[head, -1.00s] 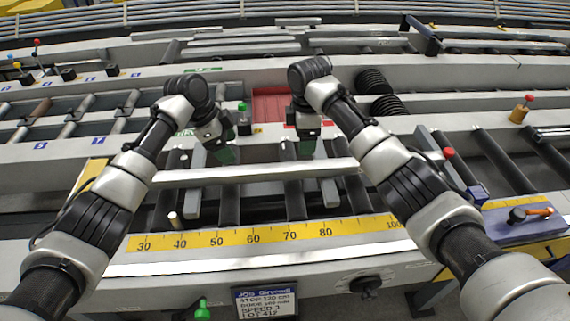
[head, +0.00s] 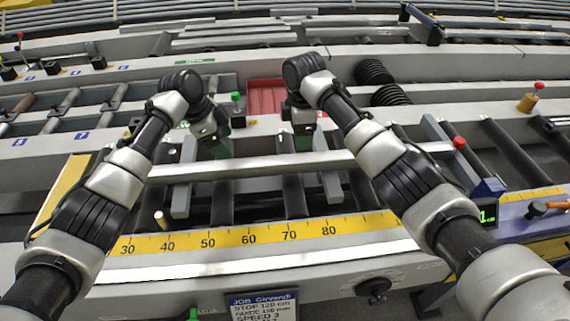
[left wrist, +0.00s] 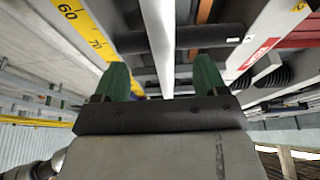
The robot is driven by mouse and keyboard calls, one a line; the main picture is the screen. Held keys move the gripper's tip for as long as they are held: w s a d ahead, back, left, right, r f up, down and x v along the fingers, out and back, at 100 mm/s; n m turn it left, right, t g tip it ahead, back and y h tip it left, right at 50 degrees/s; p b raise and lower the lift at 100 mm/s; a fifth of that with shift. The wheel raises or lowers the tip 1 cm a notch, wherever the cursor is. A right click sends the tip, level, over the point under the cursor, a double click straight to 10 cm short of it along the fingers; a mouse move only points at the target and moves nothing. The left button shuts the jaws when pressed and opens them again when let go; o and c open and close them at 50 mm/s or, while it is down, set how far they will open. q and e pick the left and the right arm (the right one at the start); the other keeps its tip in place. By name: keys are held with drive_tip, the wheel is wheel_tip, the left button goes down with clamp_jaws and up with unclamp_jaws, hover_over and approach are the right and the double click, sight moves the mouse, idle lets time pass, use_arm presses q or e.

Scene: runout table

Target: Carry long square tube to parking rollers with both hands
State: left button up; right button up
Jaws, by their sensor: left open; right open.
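The long square tube (head: 250,167) is a pale silver bar lying crosswise over the dark rollers behind the yellow scale. It also shows in the left wrist view (left wrist: 160,40), running away between the two green fingers. My left gripper (head: 217,146) is open, just behind the tube's left part in the head view. In the left wrist view my left gripper (left wrist: 160,75) has its fingers apart with nothing held. My right gripper (head: 303,136) is open behind the tube, to the right of the left one. Which rollers are the parking rollers, I cannot tell.
A yellow scale (head: 250,237) runs along the front rail. Blue-numbered roller bays (head: 65,103) lie at the left. A red tray (head: 265,98) sits behind the grippers. Black discs (head: 375,73), a red-knobbed post (head: 460,143) and a small display (head: 487,214) stand at the right.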

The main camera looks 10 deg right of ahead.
sight(299, 157)
use_arm(q)
drive_tip(key=x, duration=1)
drive_tip(key=shift+w+f, duration=0.15)
drive_tip(key=shift+f, duration=0.25)
use_arm(e)
wheel_tip(299, 157, down, 11)
drive_tip(key=shift+w+r, duration=0.15)
use_arm(q)
drive_tip(key=shift+c, duration=0.3)
use_arm(e)
drive_tip(key=shift+c, duration=0.3)
use_arm(q)
clamp_jaws()
use_arm(e)
clamp_jaws()
use_arm(q)
drive_tip(key=shift+r, duration=0.15)
use_arm(e)
drive_tip(key=shift+r, duration=0.15)
